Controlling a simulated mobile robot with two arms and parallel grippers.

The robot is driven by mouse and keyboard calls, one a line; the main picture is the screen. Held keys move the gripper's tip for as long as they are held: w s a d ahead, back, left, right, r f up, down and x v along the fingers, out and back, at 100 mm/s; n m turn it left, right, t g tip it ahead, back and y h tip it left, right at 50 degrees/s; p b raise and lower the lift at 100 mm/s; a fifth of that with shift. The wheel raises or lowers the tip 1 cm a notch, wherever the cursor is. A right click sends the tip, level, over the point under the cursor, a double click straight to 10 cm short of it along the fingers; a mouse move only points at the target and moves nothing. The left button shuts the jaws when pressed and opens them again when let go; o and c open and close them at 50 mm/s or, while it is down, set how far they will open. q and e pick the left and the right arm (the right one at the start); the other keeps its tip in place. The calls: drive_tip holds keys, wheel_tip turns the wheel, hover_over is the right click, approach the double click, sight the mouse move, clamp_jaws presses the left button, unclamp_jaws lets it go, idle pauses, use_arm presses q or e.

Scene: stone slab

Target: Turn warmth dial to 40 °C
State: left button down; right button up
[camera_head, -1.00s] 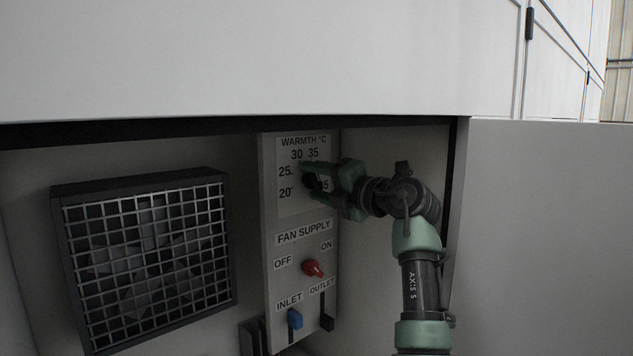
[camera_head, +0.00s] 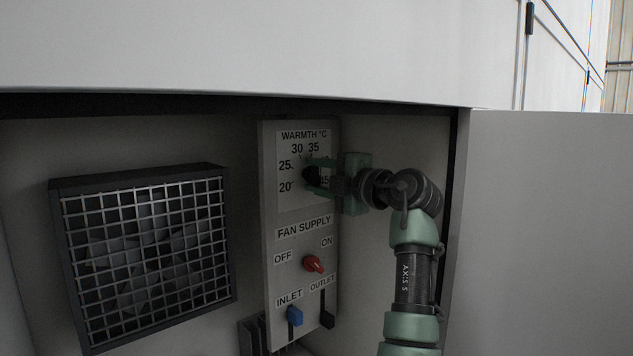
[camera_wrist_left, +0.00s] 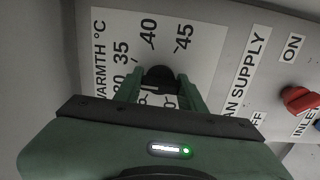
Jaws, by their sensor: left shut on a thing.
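The warmth dial (camera_head: 312,178) is a small black knob on the grey control panel, under the "WARMTH °C" label. In the left wrist view the dark dial (camera_wrist_left: 160,76) sits between the fingertips (camera_wrist_left: 162,92), and the 40 and 45 marks are readable beyond. I cannot tell where its pointer points.
Below on the panel are a red fan supply knob (camera_head: 313,264), a blue inlet slider (camera_head: 295,316) and a black outlet slider (camera_head: 327,320). A caged fan (camera_head: 145,255) is at the left. A grey door panel (camera_head: 545,230) stands at the right.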

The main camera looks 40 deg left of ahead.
use_arm(q)
drive_tip(key=m, duration=0.2)
drive_tip(key=shift+f+m, duration=0.1)
drive_tip(key=shift+m, duration=0.3)
drive_tip(key=m, duration=0.3)
drive_tip(key=shift+m+b, duration=0.3)
drive_tip(key=m, duration=0.3)
drive_tip(key=shift+m, duration=1.7)
drive_tip(key=c, duration=0.8)
unclamp_jaws()
drive_tip(key=shift+c, duration=0.2)
drive_tip(key=shift+d, duration=0.1)
